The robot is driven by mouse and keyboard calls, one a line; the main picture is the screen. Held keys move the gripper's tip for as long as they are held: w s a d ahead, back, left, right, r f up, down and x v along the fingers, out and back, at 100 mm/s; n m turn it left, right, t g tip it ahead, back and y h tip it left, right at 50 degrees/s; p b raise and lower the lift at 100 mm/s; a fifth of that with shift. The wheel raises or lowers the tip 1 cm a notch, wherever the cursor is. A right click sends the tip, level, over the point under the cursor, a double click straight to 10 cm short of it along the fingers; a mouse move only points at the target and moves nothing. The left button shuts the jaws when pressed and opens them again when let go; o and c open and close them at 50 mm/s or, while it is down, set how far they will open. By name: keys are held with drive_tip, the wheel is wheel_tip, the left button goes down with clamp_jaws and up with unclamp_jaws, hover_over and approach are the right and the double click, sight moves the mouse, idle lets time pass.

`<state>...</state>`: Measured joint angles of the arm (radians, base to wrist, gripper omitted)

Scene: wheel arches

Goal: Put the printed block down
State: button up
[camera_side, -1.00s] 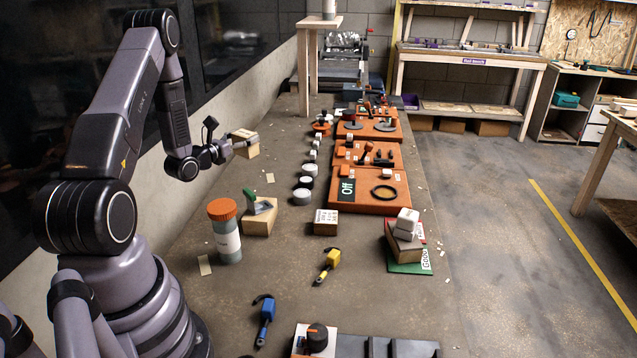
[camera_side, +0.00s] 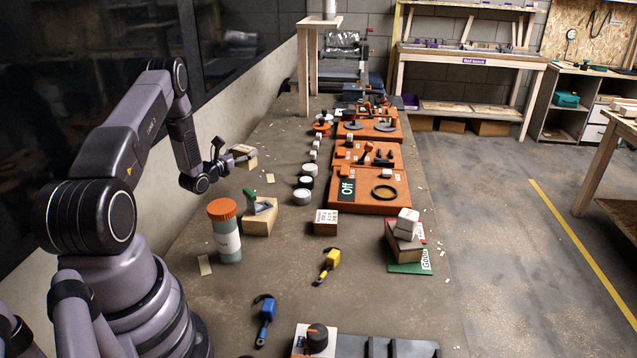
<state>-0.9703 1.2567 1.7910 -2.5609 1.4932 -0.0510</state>
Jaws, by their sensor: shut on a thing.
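A small wooden block (camera_side: 243,158) with a pale, marked top is held at the end of my arm, near the table's left edge. My gripper (camera_side: 236,158) is shut on it from the left. The block is low, and I cannot tell whether its underside touches the table. The marks on it are too small to read. Another wooden block with printed text (camera_side: 325,224) sits on the table in front of the orange boards.
A jar with an orange lid (camera_side: 224,232) and a wooden block with a green-handled tool (camera_side: 260,215) stand nearer. White round pieces (camera_side: 302,196) line the boards (camera_side: 370,192). Bare table lies between my held block and those pieces.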

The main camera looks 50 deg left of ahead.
drive_tip(key=w+a+f, duration=0.2)
drive_tip(key=f, duration=0.1)
drive_tip(key=w+a+f, duration=0.1)
drive_tip(key=f, duration=0.1)
drive_tip(key=shift+w+a+f, duration=0.15)
drive_tip(key=shift+w+a, duration=0.05)
drive_tip(key=shift+w+a+f, duration=0.1)
drive_tip(key=shift+f, duration=0.85)
drive_tip(key=shift+w+a+f, duration=0.1)
drive_tip(key=shift+f, duration=0.85)
drive_tip(key=shift+f, duration=0.1)
drive_tip(key=o, duration=1.1)
drive_tip(key=shift+o, duration=0.2)
